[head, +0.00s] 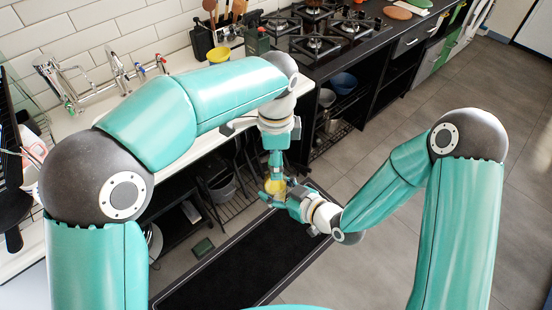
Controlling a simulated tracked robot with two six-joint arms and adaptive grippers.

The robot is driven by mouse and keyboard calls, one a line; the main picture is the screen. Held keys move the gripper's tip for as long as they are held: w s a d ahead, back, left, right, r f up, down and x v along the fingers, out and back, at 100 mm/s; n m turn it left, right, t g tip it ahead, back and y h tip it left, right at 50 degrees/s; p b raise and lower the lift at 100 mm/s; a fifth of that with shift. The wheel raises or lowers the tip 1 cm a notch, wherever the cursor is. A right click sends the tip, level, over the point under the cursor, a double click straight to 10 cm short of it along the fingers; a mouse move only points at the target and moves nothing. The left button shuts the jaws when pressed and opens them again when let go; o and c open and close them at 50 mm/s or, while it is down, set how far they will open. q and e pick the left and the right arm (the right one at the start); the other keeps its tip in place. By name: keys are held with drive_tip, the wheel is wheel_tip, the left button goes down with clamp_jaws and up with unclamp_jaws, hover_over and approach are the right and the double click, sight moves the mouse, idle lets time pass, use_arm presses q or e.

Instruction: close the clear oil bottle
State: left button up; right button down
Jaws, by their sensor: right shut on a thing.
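The clear oil bottle (275,187), with yellow oil showing, is held in the air in front of the counter, above the dark floor mat. My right gripper (276,196) comes in from the right and is shut on the bottle's body. My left gripper (276,162) points down from above, right at the top of the bottle. The bottle's neck and any cap are hidden by the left gripper, and I cannot tell whether its fingers are open or shut.
The counter (180,62) with a sink tap (117,70) runs behind my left arm. The gas hob (325,38) is at the back. Open shelves hold a blue bowl (343,82) and pots. The dark mat (235,265) lies on the floor, with free floor to the right.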

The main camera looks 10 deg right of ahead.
use_arm(q)
drive_tip(key=shift+r, duration=0.1)
wheel_tip(320, 180, up, 12)
idle(0.6)
drive_tip(key=shift+s+f, duration=0.1)
drive_tip(key=shift+f, duration=0.1)
